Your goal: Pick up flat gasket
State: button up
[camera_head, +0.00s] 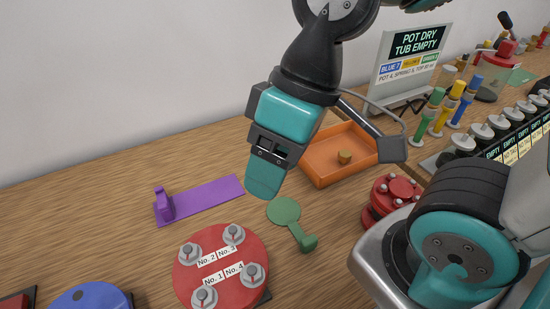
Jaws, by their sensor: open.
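My gripper (265,186) hangs over the table with its teal fingertips pointing down, seen nearly side-on. It is open, and nothing shows held in it. A green flat round piece (284,211) with a narrow handle and raised knob lies on the wood just below and right of the fingertips. A purple flat strip (209,199) with an upright grip at its left end lies to the left of the gripper. I cannot tell for certain which flat piece is the gasket. The gripper appears apart from both.
A red round cover (222,273) with several bolts stands at the front. An orange tray (321,179) with a small brown block (344,157) is behind right. A red flanged part (391,196) stands right. A sign (412,55) and coloured valve stems (450,107) stand at back right.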

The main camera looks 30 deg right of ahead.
aim_at(282, 211)
jog(key=k, duration=1)
jog(key=u, duration=1.6)
jog(key=i, duration=0.8)
jog(key=z, duration=1.25)
